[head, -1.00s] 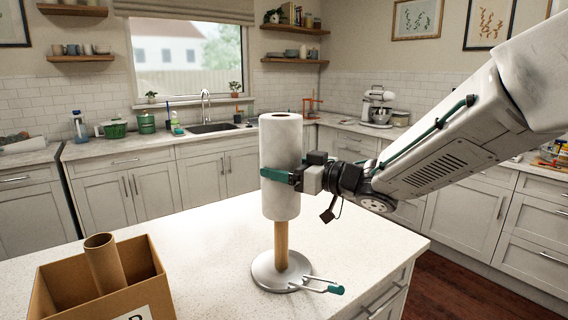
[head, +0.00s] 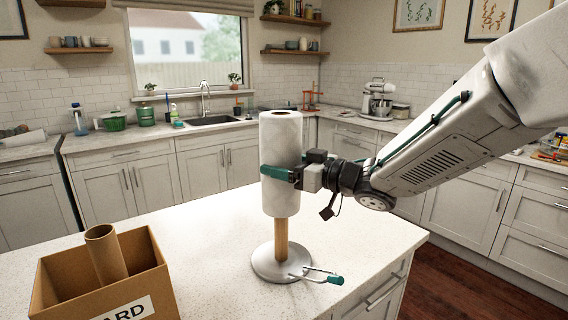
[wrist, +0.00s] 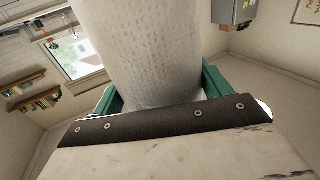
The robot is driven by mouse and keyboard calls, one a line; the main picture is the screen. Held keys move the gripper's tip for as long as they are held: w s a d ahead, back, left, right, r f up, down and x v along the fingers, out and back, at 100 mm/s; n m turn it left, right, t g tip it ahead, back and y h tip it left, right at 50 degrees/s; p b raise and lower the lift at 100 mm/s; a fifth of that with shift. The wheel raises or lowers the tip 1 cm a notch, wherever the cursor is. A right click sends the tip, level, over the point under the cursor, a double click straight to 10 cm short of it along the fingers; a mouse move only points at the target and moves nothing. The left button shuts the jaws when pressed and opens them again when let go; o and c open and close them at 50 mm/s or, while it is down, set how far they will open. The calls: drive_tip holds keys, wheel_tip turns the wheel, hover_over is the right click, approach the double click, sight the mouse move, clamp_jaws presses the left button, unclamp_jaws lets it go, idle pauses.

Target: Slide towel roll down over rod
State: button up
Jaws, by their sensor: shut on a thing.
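The white towel roll (head: 281,205) stands upright, with the wooden rod (head: 281,238) coming out below its lower end. The rod rises from a round metal base (head: 272,270) on the counter, and a gap of bare rod shows between roll and base. My gripper (head: 281,174) is shut on the roll around its middle height, from the right side. In the wrist view, the roll (wrist: 150,50) fills the space between the green fingers (wrist: 160,92). The rod's top is hidden inside the roll.
A cardboard box (head: 60,300) holding a brown tube (head: 105,255) stands on the white counter (head: 215,250) at the left. A metal prong with a green tip (head: 335,280) sticks out at the base's right. The counter between box and base is clear.

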drive_tip(key=shift+f, duration=1.3)
drive_tip(key=o, duration=1.1)
drive_tip(key=shift+d, duration=0.1)
drive_tip(key=v, duration=0.7)
drive_tip(key=shift+s+d, duration=0.25)
drive_tip(key=shift+d, duration=0.05)
